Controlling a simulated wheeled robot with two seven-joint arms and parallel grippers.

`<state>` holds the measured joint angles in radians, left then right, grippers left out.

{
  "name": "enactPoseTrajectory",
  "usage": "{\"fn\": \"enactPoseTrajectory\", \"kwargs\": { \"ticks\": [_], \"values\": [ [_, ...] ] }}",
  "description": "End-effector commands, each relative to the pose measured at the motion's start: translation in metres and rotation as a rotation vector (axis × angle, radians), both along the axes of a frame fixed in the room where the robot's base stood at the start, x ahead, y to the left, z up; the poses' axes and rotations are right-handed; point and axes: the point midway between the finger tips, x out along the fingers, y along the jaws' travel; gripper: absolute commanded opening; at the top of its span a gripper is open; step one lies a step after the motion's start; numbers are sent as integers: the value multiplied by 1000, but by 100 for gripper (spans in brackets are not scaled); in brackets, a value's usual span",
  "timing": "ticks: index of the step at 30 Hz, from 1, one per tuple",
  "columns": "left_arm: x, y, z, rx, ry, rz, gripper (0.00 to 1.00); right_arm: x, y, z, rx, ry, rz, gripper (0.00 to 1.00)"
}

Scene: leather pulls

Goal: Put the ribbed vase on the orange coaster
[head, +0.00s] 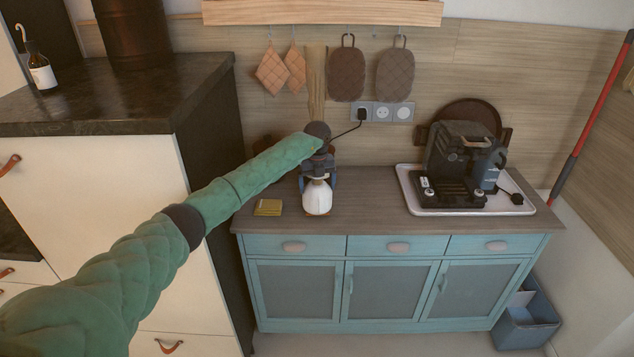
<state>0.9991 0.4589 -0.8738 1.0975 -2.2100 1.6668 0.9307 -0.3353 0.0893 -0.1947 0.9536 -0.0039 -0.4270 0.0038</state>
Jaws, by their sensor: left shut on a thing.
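My left arm reaches over the blue cabinet's wooden top, with my left gripper (317,180) pointing down at its left part. The gripper is shut on a small white rounded vase (317,199), with its blue-grey fingers at either side of the vase's upper part. The vase looks upright; its ribs are too small to make out. I cannot tell whether its base touches the top. My right gripper is not in view.
A flat olive-yellow square thing (268,207) lies just left of the vase. A black coffee machine (460,165) stands on a white tray (425,208) at the right. The wooden top (370,212) is clear between vase and tray. A tall dark-topped cabinet (100,118) stands at the left.

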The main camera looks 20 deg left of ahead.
Motion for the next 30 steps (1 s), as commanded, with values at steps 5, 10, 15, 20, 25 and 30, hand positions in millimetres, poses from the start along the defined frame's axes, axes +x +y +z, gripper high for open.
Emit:
{"fn": "enactPoseTrajectory", "kwargs": {
  "ticks": [5, 10, 15, 20, 25, 30],
  "values": [
    [0, 0, 0, 0, -1, 0, 53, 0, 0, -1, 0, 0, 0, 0],
    [0, 0, -1, 0, -1, 0, 53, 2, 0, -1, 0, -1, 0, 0],
    [0, 0, -2, 0, -1, 1, 100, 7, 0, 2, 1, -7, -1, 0],
    [0, 0, -2, 0, -1, 1, 100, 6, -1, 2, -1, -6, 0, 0],
    [1, 1, 4, 1, -2, 1, 100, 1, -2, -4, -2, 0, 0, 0],
    [1, 1, 28, 2, -3, 1, 100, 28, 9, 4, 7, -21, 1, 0]
  ]
}}
